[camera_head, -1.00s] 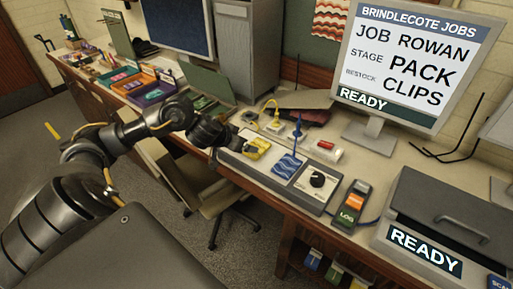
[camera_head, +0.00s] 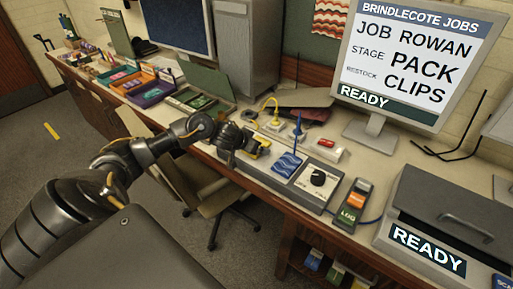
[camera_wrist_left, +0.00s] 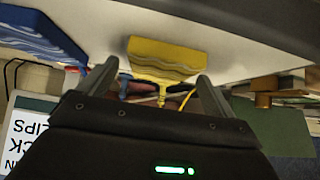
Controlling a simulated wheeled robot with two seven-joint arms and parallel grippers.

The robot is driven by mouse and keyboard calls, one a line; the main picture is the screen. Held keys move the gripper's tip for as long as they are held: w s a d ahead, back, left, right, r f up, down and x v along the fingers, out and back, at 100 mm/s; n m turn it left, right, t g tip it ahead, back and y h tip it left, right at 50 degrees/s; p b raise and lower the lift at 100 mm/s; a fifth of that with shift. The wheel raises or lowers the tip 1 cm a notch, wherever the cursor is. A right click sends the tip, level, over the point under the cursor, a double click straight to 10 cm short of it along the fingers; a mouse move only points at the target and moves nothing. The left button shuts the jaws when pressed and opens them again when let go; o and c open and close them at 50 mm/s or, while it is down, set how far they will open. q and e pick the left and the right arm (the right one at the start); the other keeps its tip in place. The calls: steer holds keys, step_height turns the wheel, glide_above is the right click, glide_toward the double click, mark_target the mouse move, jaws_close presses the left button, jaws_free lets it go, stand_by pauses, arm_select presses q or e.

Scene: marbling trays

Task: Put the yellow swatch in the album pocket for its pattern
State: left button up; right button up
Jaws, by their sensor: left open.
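The yellow swatch (camera_head: 264,145) lies at the left end of the grey panel on the bench, partly hidden by my left gripper (camera_head: 246,146). In the left wrist view the yellow swatch (camera_wrist_left: 165,55) shows wavy bands and appears just beyond and between the fingertips of my left gripper (camera_wrist_left: 160,78). That gripper is open, with no visible hold on the swatch. A green-lidded open case (camera_head: 206,79), possibly the album, stands farther left along the bench; its pocket patterns are too small to read. My right gripper is out of view.
A blue wavy swatch (camera_head: 286,165) lies right of the yellow one, beside a dial (camera_head: 318,179). Orange (camera_head: 132,84) and purple (camera_head: 152,95) bins stand farther left. A chair (camera_head: 215,195) is under the bench edge. A monitor (camera_head: 404,60) stands behind.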

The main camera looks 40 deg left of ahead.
arm_select(q)
steer(key=shift+w+f, duration=0.2)
steer(key=shift+r, duration=0.1)
steer(key=shift+c, duration=0.5)
steer(key=c, duration=1.1)
steer(key=shift+o, duration=0.2)
steer(key=shift+r, duration=0.55)
steer(key=s+r+p, duration=0.1)
steer(key=r, duration=0.1)
steer(key=s+d+r+p, duration=0.1)
steer(key=r, duration=0.2)
steer(key=s+d+r, duration=0.1)
steer(key=r, duration=0.1)
steer(key=shift+d+r+p, duration=0.15)
steer(key=shift+p, duration=0.25)
steer(key=s+d+r+p, duration=0.4)
steer(key=s+d+p, duration=0.1)
steer(key=s, duration=0.3)
steer(key=shift+s+d+r+p, duration=0.2)
steer(key=shift+d+r+p, duration=0.1)
steer(key=shift+d, duration=0.2)
